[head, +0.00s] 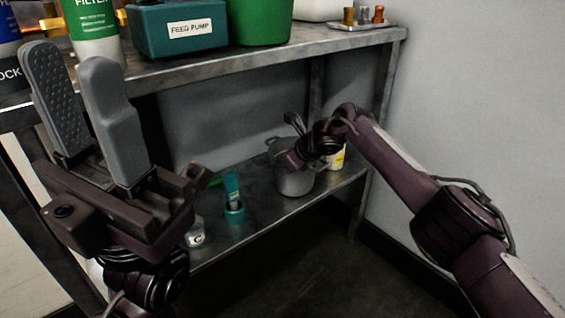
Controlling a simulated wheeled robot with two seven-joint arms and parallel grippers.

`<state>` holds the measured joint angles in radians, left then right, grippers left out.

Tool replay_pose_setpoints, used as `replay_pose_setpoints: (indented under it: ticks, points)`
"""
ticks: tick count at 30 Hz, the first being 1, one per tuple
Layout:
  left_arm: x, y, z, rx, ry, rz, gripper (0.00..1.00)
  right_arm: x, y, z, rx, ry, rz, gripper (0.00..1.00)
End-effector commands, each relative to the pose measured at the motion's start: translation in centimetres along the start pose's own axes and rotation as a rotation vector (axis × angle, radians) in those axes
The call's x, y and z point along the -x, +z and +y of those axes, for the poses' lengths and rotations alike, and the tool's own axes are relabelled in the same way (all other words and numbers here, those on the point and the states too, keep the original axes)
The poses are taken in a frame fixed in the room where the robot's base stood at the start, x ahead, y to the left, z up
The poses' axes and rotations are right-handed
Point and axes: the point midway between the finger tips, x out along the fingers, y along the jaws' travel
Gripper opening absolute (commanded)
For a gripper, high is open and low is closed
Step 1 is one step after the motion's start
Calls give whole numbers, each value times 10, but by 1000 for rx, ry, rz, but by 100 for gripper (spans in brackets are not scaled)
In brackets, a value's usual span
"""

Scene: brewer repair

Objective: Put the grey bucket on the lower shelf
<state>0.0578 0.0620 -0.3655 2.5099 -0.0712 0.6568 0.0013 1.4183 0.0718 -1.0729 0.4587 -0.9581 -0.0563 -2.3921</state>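The grey bucket (294,184) is upright at the lower shelf (258,222), toward its right part. It looks as if it rests on the shelf, though a small gap beneath it cannot be ruled out. My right gripper (290,134) is at the bucket's rim, reaching in from the right. Its fingers are small and partly hidden by its own wrist, so whether they grip the rim cannot be told. My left gripper (72,62) is raised in the left foreground, fingers up, open and empty, away from the bucket.
The upper shelf (290,50) above holds a FEED PUMP box (180,30) and a green container (262,20). A wall closes the right.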

Motion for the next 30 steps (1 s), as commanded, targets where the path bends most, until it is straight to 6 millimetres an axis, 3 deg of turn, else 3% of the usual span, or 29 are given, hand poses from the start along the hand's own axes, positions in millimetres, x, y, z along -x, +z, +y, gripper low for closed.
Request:
replay_pose_setpoints:
  ticks: [5,11,22,26,30]
  points:
    - [0,0,-1,-1,-2,3,36,0,1,0,1,0,-1,0]
    - [0,-1,-1,-3,-1,5,36,0,0,0,1,0,-1,28]
    - [-2,-2,-2,-5,-1,8,36,3,0,-1,-1,0,1,29]
    - [-5,-2,-3,-5,-4,11,36,13,0,-1,0,1,1,29]
    - [6,4,-7,-3,-20,-37,36,29,1,-1,2,-1,1,29]
